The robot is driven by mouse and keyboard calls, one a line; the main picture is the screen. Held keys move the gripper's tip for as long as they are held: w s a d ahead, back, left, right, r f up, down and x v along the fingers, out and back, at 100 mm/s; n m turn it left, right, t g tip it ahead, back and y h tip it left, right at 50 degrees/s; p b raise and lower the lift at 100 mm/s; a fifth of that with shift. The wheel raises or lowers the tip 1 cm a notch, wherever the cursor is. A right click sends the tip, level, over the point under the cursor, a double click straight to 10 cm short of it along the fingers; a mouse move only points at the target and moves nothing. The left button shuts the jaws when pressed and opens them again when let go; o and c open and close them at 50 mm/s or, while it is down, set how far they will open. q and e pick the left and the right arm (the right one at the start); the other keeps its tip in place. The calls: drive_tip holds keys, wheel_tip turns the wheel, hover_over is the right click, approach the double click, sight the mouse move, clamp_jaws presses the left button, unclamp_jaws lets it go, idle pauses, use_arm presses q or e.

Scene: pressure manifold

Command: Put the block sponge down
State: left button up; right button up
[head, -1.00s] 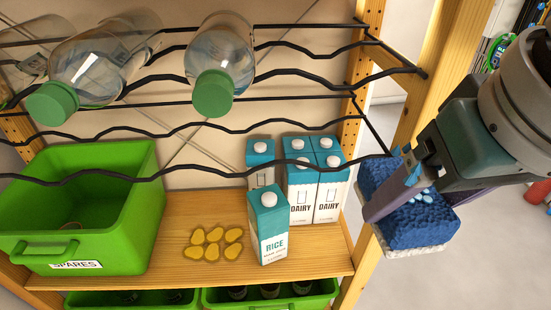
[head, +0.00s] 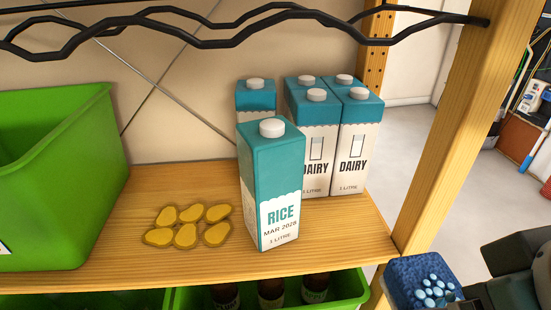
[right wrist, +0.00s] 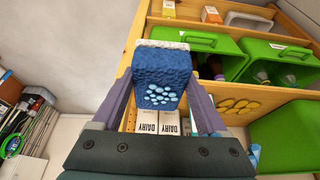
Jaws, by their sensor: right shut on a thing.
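The block sponge (head: 402,272) is blue with pale blue bubble shapes and a whitish layer on one side. It shows at the lower right of the head view, beside the front right post of the shelf. In the right wrist view the sponge (right wrist: 161,73) sits between both fingers of my right gripper (right wrist: 160,84), which is shut on it. The sponge is held in the air, in front of the shelf unit. My right gripper is partly cut off by the edge of the head view. My left gripper is not in view.
The wooden shelf board (head: 345,228) holds a rice carton (head: 270,185), dairy cartons (head: 352,143), several flat yellow pieces (head: 187,225) and a green bin (head: 62,185). Bare board lies in front of and right of the rice carton. A wooden post (head: 455,140) bounds the right side.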

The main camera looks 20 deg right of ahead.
sight(428, 277)
drive_tip(key=w+b, duration=0.2)
drive_tip(key=b, duration=0.1)
drive_tip(key=w+d+f+b, duration=0.1)
drive_tip(key=w, duration=0.1)
drive_tip(key=w+d, duration=0.1)
drive_tip(key=w, duration=0.3)
drive_tip(key=w+d+b, duration=0.1)
drive_tip(key=w, duration=0.4)
drive_tip(key=w+d+b, duration=0.1)
drive_tip(key=w, duration=0.3)
drive_tip(key=shift+w+d+f, duration=0.1)
drive_tip(key=shift+w+f, duration=0.1)
drive_tip(key=shift+f, duration=0.4)
wheel_tip(428, 277, down, 4)
drive_tip(key=shift+f+b, duration=0.1)
drive_tip(key=shift+b, duration=0.8)
drive_tip(key=shift+f, duration=0.35)
drive_tip(key=shift+w+r, duration=0.1)
drive_tip(key=shift+w, duration=0.05)
